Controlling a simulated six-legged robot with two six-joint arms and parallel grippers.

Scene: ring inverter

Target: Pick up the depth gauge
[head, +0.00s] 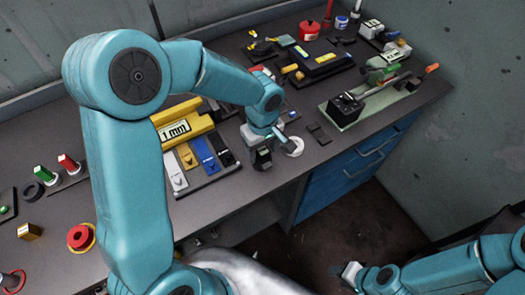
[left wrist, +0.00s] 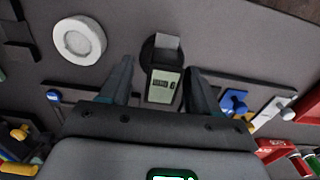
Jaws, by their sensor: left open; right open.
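What looks like the depth gauge (left wrist: 163,85), a small dark device with a pale display and a light tab at its far end, lies between the fingers of my open left gripper (left wrist: 157,78) in the left wrist view. Gaps show on both sides of it; I cannot tell how high the fingers are. In the head view, the gauge (head: 262,158) is near the bench's front edge, just below my left gripper (head: 268,140), partly hidden by it. My right gripper (head: 350,272) is open and empty at lower right, away from the bench.
A white ring (head: 294,147) lies just right of the gauge. A rack of coloured blocks (head: 205,152) and a yellow "1 mm" block (head: 175,129) stand to the left. A green-based fixture (head: 352,118) stands to the right. Blue drawers (head: 350,165) are below the bench edge.

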